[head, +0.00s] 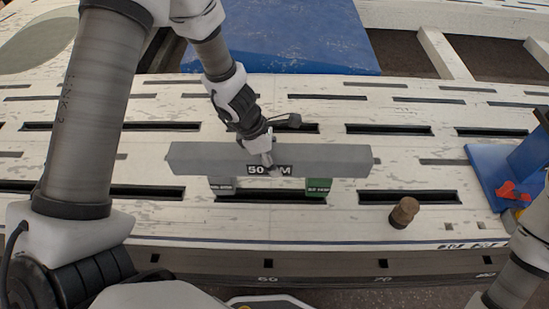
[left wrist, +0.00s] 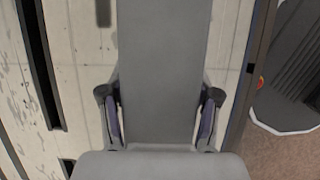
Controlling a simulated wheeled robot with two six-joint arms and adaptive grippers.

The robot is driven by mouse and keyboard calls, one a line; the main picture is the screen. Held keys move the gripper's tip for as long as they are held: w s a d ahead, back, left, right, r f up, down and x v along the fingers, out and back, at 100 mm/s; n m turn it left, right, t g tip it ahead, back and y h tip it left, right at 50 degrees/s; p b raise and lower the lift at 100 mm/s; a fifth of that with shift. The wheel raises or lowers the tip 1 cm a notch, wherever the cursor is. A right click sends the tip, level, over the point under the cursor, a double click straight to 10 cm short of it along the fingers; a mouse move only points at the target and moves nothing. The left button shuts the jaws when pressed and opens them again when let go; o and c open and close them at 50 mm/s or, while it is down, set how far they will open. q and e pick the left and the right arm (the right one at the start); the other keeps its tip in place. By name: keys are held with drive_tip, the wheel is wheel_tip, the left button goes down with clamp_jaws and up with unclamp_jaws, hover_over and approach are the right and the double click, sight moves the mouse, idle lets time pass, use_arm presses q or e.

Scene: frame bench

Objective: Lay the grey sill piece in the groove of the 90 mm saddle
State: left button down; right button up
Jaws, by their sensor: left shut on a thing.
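The grey sill piece (head: 330,158) is a long flat bar lying left to right across the middle of the bench in the head view. My left gripper (head: 267,163) is shut on it near its middle. In the left wrist view the fingers (left wrist: 160,120) stand on both sides of the grey sill piece (left wrist: 160,65). A dark label reading "50" and "M" shows below the gripper. A grey block (head: 221,187) and a green block (head: 319,187) show under the front edge, with labels too small to read. The groove is hidden; I cannot tell whether the piece touches the blocks.
The pale slotted bench top (head: 420,105) has free room behind and left of the piece. A brown cork-like knob (head: 404,212) stands at front right. A blue fixture (head: 490,175) with a red part (head: 513,192) is at the right. A blue sheet (head: 300,40) lies behind.

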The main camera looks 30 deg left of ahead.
use_arm(q)
drive_tip(key=shift+c, duration=0.9)
unclamp_jaws()
drive_tip(key=shift+r, duration=0.1)
